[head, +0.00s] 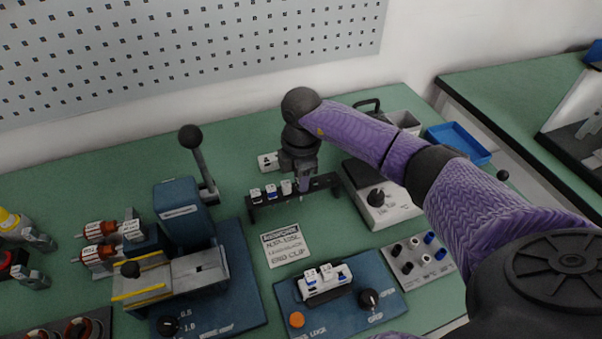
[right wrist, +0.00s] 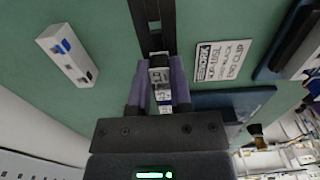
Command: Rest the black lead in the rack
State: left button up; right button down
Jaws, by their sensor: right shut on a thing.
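My right gripper (head: 303,183) is down at the black rack (head: 325,183), over its middle part. In the right wrist view the gripper (right wrist: 160,100) is shut on a small pale lead end (right wrist: 160,76) with a dark mark, between its two purple fingers. The held end lines up with the dark bar of the rack (right wrist: 152,20). I cannot tell whether it rests in a slot. Several white lead ends with blue or dark marks stand in the rack (head: 271,191), left of the gripper. Which lead is the black one is hard to tell. My left gripper is not in view.
A white block (head: 268,162) lies behind the rack. A grey meter box (head: 380,195) stands close on the right. A printed card (head: 285,245) and a blue fixture plate (head: 345,305) lie in front. A blue press (head: 185,215) stands left. A blue tray (head: 458,142) is farther right.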

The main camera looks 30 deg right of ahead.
jog(key=shift+c, duration=2.3)
grip_release()
notch_tip(320, 180, up, 9)
jog(key=p, duration=0.3)
jog(key=shift+r, duration=0.5)
